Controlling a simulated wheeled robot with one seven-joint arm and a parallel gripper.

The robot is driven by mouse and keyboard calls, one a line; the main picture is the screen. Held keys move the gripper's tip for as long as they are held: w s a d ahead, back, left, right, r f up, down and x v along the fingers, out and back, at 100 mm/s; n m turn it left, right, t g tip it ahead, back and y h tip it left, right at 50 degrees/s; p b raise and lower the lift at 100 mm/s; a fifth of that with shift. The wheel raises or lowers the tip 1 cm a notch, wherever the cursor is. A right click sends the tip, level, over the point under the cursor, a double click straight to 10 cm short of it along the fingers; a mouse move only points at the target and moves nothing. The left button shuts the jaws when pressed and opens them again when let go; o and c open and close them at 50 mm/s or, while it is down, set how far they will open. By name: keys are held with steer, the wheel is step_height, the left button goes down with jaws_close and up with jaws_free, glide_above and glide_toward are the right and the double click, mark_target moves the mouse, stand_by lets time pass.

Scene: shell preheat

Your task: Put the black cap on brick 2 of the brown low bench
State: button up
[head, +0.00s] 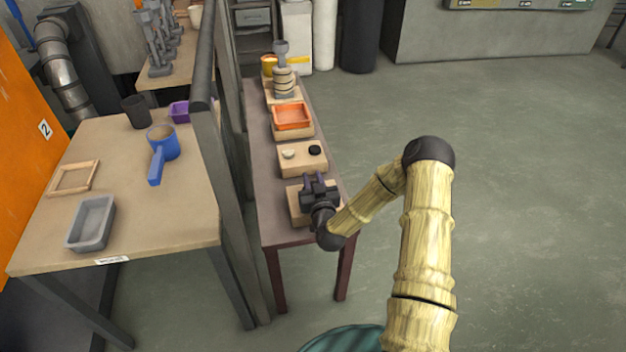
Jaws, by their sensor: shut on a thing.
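The brown low bench (264,190) stands in the middle of the head view, with pale bricks in a row along its top. My gripper (314,178) is low over the nearest brick (295,207) and hides much of it. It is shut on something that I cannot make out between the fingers. Just beyond it, another brick (301,167) carries a small black round piece (315,150), which looks like a black cap, and a small pale piece (288,154) to its left. No brick numbers can be read.
Farther along the bench are an orange tray (292,116) on a brick, a ringed stack (284,82) and a yellow cup (269,65). A grey partition (222,185) runs close along the bench's left side. A tan table (185,215) stands beyond it. Floor to the right is clear.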

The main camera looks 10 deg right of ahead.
steer(key=shift+f, duration=0.45)
steer(key=o, duration=1)
steer(key=shift+d+r, duration=0.1)
steer(key=shift+r, duration=0.55)
steer(key=shift+s+p, duration=0.3)
steer(key=shift+s, duration=0.05)
steer(key=s+p, duration=0.1)
steer(key=s, duration=1)
steer(key=shift+s, duration=0.2)
steer(key=shift+w, duration=0.1)
